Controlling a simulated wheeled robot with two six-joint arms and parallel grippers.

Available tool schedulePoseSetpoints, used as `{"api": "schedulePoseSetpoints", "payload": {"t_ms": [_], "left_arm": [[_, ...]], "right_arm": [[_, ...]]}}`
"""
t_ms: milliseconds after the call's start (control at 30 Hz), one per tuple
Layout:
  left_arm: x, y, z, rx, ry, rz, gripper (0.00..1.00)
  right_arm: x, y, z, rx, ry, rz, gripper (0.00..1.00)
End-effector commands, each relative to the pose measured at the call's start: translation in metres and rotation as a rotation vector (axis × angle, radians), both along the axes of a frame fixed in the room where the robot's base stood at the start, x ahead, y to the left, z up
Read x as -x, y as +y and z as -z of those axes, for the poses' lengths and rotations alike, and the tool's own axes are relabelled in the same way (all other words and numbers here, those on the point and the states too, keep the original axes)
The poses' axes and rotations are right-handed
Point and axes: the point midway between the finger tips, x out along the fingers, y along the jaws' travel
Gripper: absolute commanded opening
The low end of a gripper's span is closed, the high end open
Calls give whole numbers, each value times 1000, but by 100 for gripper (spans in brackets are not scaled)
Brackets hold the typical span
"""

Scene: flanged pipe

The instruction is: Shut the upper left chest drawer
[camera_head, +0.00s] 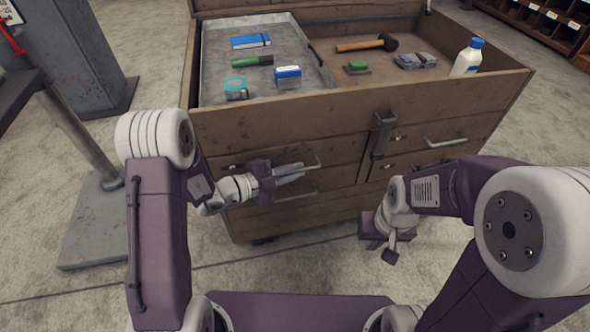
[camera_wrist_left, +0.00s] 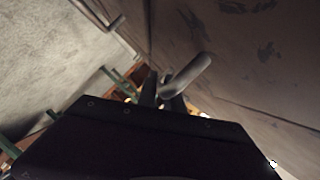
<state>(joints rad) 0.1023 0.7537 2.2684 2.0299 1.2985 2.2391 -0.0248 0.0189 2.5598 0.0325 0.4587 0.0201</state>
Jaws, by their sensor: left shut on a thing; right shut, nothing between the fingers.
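The wooden chest (camera_head: 290,120) stands in front of me. Its upper left drawer (camera_head: 235,162) has a metal handle (camera_head: 318,160), partly hidden behind my left gripper (camera_head: 288,173). That drawer front looks about level with the chest front; a small gap cannot be told. My left gripper is at this handle and shut on it. In the left wrist view, the fingers (camera_wrist_left: 165,92) are at a grey handle bar (camera_wrist_left: 190,76) beside the wooden front. My right gripper (camera_head: 385,248) is shut and empty, pointing down in front of the lower right of the chest.
A lower left drawer handle (camera_head: 297,195) and an upper right drawer handle (camera_head: 447,143) stick out. A latch (camera_head: 380,135) hangs mid-front. The open chest top holds a grey tray (camera_head: 215,60), a hammer (camera_head: 368,45) and a white bottle (camera_head: 467,60). A grey post stands left.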

Motion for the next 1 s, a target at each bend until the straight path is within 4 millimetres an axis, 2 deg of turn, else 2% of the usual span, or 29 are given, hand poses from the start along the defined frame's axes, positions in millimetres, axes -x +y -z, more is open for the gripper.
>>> {"api": "schedulePoseSetpoints", "payload": {"t_ms": [167,200,267,633,1000], "left_arm": [[-5,3,-2,-1,-11,-13,0],[-5,3,-2,-1,-11,-13,19],[-4,3,-2,-2,-11,-12,33],[-1,6,-4,-1,-7,-9,33],[34,59,-21,1,-5,-15,33]], "right_arm": [[0,0,1,0,1,0,0],[0,0,1,0,1,0,0],[0,0,1,0,1,0,0],[0,0,-3,0,0,0,0],[0,0,-41,0,0,0,0]]}}
